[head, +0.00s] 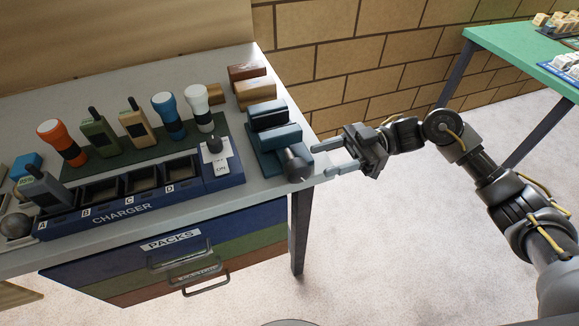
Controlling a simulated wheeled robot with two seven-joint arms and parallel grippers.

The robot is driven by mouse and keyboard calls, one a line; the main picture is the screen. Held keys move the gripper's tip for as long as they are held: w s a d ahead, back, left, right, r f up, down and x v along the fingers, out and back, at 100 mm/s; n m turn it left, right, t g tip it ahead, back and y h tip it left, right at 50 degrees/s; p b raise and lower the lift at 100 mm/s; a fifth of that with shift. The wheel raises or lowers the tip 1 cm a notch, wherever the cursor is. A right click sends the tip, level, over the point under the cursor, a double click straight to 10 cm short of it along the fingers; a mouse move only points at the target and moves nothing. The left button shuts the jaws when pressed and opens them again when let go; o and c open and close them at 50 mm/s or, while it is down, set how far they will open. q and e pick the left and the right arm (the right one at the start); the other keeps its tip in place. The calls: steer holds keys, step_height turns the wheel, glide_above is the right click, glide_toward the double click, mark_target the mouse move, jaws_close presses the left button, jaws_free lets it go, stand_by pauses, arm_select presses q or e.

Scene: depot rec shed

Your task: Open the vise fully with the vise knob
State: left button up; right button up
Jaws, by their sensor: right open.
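The vise (279,137) is a blue block-shaped clamp at the right end of the grey bench. Its two jaws stand close to each other; the exact gap between them is hard to tell. The vise knob (297,161) is a dark grey round piece at the front right of the vise, near the bench edge. My right gripper (322,159) comes in from the right with its two fingers spread and pointing left at the knob. Its fingertips are close to the knob's right side, and nothing shows between them. My left gripper is out of view.
A blue charger (126,211) with lettered slots stands left of the vise, with a radio (45,188) in slot A. Several flashlights and radios stand on a mat behind it. Wooden blocks (254,92) lie behind the vise. A green table (510,53) stands at the right.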

mark_target(287, 170)
steer(key=p+x, duration=0.2)
steer(key=x, duration=0.7)
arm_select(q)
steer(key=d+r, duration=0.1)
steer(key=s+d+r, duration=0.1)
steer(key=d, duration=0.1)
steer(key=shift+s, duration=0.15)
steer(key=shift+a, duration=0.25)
arm_select(e)
steer(key=c, duration=1)
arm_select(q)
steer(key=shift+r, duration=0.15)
